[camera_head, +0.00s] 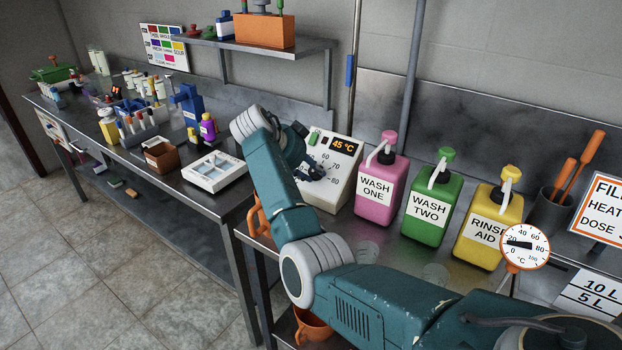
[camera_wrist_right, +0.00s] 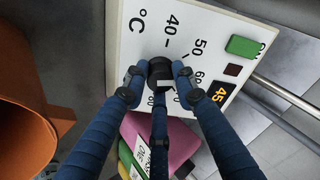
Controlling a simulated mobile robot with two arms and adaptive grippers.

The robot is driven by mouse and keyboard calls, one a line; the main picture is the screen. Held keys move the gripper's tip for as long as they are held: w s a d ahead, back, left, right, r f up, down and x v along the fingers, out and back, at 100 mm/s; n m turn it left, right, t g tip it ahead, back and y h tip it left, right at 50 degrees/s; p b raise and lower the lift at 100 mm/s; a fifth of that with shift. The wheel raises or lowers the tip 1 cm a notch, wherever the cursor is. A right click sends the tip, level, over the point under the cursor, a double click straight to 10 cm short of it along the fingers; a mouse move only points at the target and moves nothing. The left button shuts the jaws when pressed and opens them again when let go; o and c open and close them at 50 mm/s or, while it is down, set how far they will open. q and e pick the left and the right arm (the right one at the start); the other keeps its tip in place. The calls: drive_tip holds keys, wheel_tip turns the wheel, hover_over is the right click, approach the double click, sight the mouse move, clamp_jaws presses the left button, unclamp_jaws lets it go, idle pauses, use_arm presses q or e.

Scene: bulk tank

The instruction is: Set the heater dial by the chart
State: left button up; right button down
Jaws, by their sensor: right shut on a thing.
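The white heater box (camera_head: 344,184) stands on the steel bench, with a lit display (camera_head: 344,145) reading 45 °C and a printed temperature scale. In the right wrist view, the black dial (camera_wrist_right: 160,70) sits between the blue fingers of my right gripper (camera_wrist_right: 158,82), which is shut on it. The dial has a white mark; which number it points at is unclear. In the head view my right gripper (camera_head: 311,172) covers the dial. An orange-edged chart (camera_head: 601,214) at the right reads FILL, HEAT, DOSE; its right side is cut off. My left gripper is out of view.
Pink (camera_head: 380,187), green (camera_head: 432,206) and yellow (camera_head: 487,228) pump bottles stand right of the heater. A round thermometer (camera_head: 525,247) is in front of the yellow one. The left bench holds a white tray (camera_head: 214,172) and several small items. A vertical pipe rises behind the heater.

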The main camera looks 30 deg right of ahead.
drive_tip(key=shift+d+r+m+b, duration=0.15)
drive_tip(key=shift+m+b, duration=0.25)
drive_tip(key=shift+m, duration=0.2)
drive_tip(key=shift+d+r+m+b, duration=0.1)
drive_tip(key=shift+m+b, duration=0.25)
drive_tip(key=shift+m, duration=0.55)
drive_tip(key=c, duration=1.6)
unclamp_jaws()
drive_tip(key=shift+o, duration=1)
drive_tip(key=shift+s+f, duration=0.1)
drive_tip(key=shift+a, duration=0.1)
drive_tip(key=shift+a+r, duration=0.2)
drive_tip(key=v, duration=1.1)
drive_tip(key=shift+r, duration=0.3)
